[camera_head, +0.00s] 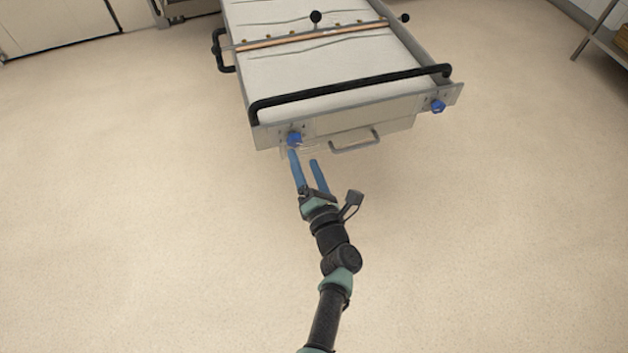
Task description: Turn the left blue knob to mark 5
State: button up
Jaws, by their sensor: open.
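The left blue knob (294,139) sits on the front panel of a low grey metal unit, near its left corner. A second blue knob (438,106) is at the right end of the same panel. My gripper (303,156) has two blue fingers spread apart, with nothing visible between them. The left fingertip is just below the left knob in the picture; I cannot tell whether it touches. The right fingertip is lower and to the right of the knob. The marks around the knob are too small to read.
A black bar handle (350,88) runs along the unit's front above the knobs. A grey pull handle (356,142) sticks out below the panel, right of my gripper. A metal rack (598,38) stands at the upper right. The beige floor (480,240) around is clear.

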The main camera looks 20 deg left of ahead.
jog(key=p+v, duration=0.1)
jog(key=v, duration=0.6)
jog(key=shift+r, duration=0.1)
